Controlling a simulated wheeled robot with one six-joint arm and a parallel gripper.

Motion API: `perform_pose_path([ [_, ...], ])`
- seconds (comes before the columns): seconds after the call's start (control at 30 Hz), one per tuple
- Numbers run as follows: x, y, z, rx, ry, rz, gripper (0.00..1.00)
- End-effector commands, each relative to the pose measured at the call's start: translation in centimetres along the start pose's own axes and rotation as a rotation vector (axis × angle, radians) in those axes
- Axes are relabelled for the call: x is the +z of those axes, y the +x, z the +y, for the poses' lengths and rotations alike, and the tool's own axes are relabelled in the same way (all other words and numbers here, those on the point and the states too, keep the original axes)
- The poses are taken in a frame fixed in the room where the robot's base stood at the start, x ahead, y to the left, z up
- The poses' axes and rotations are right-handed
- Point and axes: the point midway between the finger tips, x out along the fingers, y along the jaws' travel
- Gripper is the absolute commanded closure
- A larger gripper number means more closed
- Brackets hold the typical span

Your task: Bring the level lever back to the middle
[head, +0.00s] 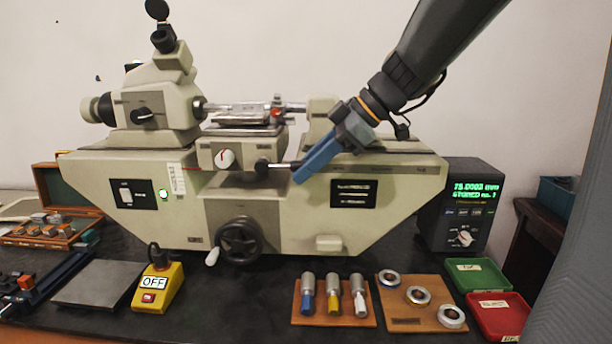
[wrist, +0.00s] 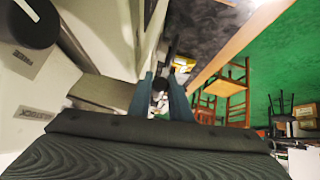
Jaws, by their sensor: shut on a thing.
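The level lever (head: 279,166) is a thin rod that sticks out to the right, nearly level, from a black hub on the front of the measuring machine's carriage (head: 225,149). My gripper (head: 298,176) reaches down from the upper right, and its blue fingers are at the lever's outer end. In the wrist view, the two fingers (wrist: 160,98) close around a dark knob (wrist: 158,87), which appears to be the lever's end. The fingers hide this end in the head view. A round white dial (head: 225,158) sits left of the hub.
The beige machine (head: 320,220) fills the middle of the bench. A handwheel (head: 239,241) is below the carriage. A display box (head: 465,215), a plug stand (head: 334,313), a ring board (head: 403,325), green (head: 478,275) and red bins (head: 497,310) stand at right. A yellow switch box (head: 158,289) reads OFF.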

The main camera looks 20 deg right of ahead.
Motion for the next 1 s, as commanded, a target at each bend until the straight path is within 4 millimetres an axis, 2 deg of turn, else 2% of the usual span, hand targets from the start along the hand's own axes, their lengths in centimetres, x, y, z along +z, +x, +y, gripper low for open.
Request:
perform_pose_path([
  [0.03,0.4,0.3,-0.1,-0.001,0.0,0.006,1.0],
  [0.47,0.3,0.2,-0.1,0.0,0.0,0.023,1.0],
  [0.5,0.3,0.2,-0.1,0.0,0.0,0.023,0.8],
  [0.53,0.3,0.2,-0.1,0.0,0.0,0.023,0.75],
  [0.87,0.2,0.0,-0.1,0.003,0.0,0.024,0.74],
  [1.0,0.3,-1.3,0.0,0.006,-0.001,0.024,0.74],
])
